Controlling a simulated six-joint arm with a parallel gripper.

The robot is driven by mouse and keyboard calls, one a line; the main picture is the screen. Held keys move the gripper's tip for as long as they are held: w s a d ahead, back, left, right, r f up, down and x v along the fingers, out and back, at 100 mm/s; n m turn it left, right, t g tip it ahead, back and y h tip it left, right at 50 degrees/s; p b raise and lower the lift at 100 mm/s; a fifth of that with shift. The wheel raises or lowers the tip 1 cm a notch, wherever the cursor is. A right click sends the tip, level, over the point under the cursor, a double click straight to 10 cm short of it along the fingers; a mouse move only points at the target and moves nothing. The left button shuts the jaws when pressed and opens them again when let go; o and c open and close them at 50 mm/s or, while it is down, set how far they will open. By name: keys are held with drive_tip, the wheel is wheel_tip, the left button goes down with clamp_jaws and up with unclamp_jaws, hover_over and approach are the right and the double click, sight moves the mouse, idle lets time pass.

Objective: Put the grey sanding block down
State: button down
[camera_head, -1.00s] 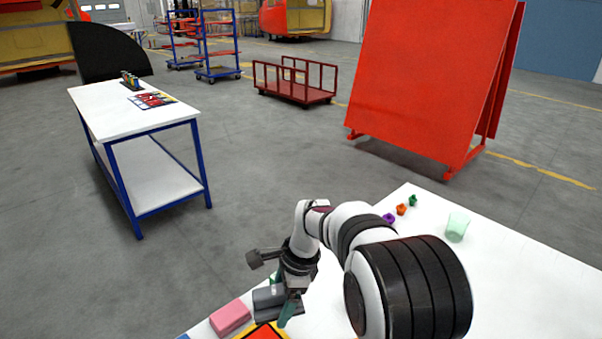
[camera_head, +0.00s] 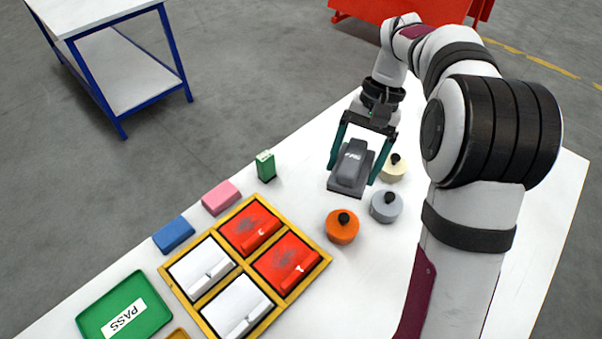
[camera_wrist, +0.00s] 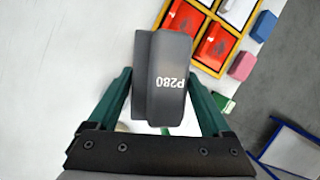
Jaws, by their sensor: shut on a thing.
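The grey sanding block (camera_head: 351,168) is a dark grey block with a raised top and a flange. It is between the green fingers of my gripper (camera_head: 352,166), over the white table. How far the block's underside is from the table I cannot tell.
An orange lidded pot (camera_head: 342,229), a grey one (camera_head: 386,207) and a cream one (camera_head: 393,168) stand close by. A yellow tray (camera_head: 325,262) holds red and white panels. Pink (camera_head: 220,198) and blue (camera_head: 174,235) blocks and a green box (camera_head: 265,166) line the edge.

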drive_tip(key=w+d+f+m+t+y, duration=0.25)
drive_tip(key=w+f+m, duration=0.35)
drive_tip(key=f+m, duration=0.35)
hover_over(298, 198)
drive_tip(key=d, duration=0.2)
drive_tip(key=shift+n+t, duration=0.25)
drive_tip(key=shift+n, duration=0.1)
wheel_tip(298, 198, down, 8)
drive_tip(key=shift+a+r, duration=0.1)
drive_tip(key=shift+r, duration=0.05)
wheel_tip(298, 198, down, 4)
drive_tip(key=shift+r, duration=0.1)
drive_tip(key=shift+f, duration=0.6)
